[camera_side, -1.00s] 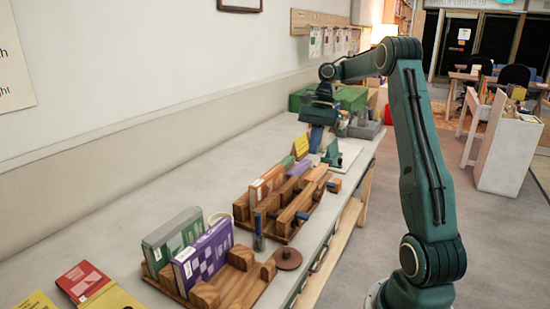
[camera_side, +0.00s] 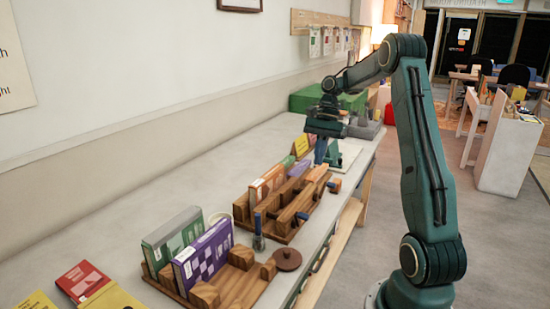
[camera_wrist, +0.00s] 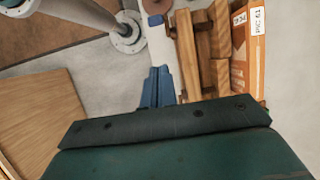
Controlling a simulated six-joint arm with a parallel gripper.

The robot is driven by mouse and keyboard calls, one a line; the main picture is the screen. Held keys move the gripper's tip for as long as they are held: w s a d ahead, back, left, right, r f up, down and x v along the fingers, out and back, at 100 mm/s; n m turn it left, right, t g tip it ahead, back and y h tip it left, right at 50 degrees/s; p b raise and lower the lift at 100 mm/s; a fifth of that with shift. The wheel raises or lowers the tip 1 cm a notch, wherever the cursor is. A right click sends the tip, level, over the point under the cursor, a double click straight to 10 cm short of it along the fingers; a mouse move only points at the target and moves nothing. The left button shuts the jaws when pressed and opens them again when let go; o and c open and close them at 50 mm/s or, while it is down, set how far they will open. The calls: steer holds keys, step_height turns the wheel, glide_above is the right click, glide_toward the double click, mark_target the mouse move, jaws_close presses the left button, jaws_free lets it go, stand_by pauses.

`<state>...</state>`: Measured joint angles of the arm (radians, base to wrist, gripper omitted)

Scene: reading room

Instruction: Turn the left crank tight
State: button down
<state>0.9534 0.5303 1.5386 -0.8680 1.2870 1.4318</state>
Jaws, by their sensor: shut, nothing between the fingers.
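My gripper (camera_side: 320,158) points down above the far end of the far wooden press (camera_side: 283,232), which holds books with orange and purple covers. Its blue fingers (camera_wrist: 157,88) are together and empty in the wrist view, to the left of the wooden bars (camera_wrist: 203,50). A blue knob (camera_wrist: 155,20) shows beyond the fingertips. In the side view, a blue upright handle (camera_side: 258,228) stands at the near end of this press, and a small blue-and-wood knob (camera_side: 335,185) sits at its right. I cannot tell which part is the left crank.
A nearer wooden rack (camera_side: 235,288) holds a green book (camera_side: 175,238) and a purple book (camera_side: 205,252), with a round brown disc (camera_side: 288,259) beside it. A green box (camera_side: 300,101) and grey bin (camera_side: 365,129) stand behind.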

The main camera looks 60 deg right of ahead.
steer(key=shift+f, duration=0.5)
steer(key=shift+f, duration=0.1)
steer(key=a+r+x, duration=0.1)
steer(key=a+x, duration=0.1)
steer(key=x, duration=1)
steer(key=shift+a+f, duration=0.3)
steer(key=shift+a, duration=0.1)
